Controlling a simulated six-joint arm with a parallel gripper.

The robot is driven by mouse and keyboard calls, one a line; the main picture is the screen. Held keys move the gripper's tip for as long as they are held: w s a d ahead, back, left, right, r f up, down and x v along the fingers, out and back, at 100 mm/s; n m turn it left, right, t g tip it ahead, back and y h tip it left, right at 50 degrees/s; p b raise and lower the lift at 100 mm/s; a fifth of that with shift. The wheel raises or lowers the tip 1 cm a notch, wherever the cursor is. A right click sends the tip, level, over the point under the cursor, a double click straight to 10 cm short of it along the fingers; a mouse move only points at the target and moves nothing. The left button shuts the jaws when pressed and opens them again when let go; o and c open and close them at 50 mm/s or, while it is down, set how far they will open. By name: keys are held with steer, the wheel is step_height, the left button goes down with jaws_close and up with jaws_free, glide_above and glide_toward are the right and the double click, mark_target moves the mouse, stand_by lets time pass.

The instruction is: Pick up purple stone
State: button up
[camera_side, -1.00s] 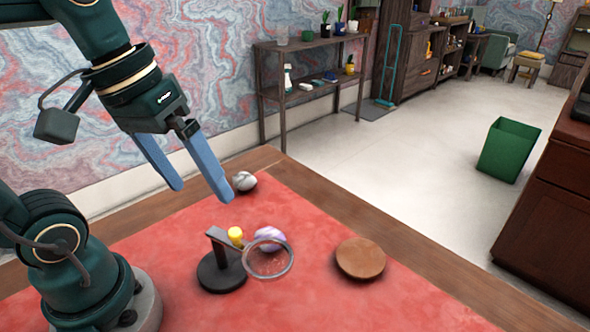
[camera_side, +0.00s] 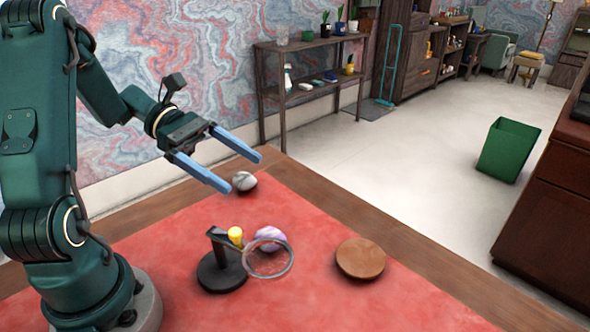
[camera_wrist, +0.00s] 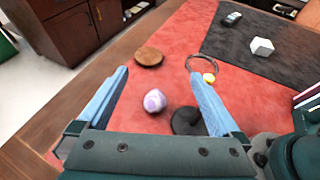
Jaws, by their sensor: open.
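The purple stone (camera_side: 270,232), pale with purple patches, rests on the red desk surface. In the side view it sits just behind the ring of a magnifier stand (camera_side: 222,275), which hides its lower part. My gripper (camera_side: 246,172) is open and empty, well above the desk, its blue fingers pointing right and slightly down. In the wrist view the purple stone (camera_wrist: 154,102) shows below, between the open fingers of my gripper (camera_wrist: 159,72), apart from both.
A round wooden disc (camera_side: 360,258) lies right of the magnifier ring (camera_side: 268,259). A white block (camera_wrist: 262,46) sits on a dark mat (camera_wrist: 240,60).

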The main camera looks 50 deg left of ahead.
glide_toward(262, 235)
steer(key=w+d+f, duration=0.2)
steer(key=d, duration=0.1)
steer(key=shift+w+d+f, duration=0.25)
steer(key=shift+w+f, duration=0.05)
steer(key=shift+f, duration=0.1)
steer(key=shift+x, duration=2.45)
steer(key=shift+f, duration=0.1)
steer(key=c, duration=1.6)
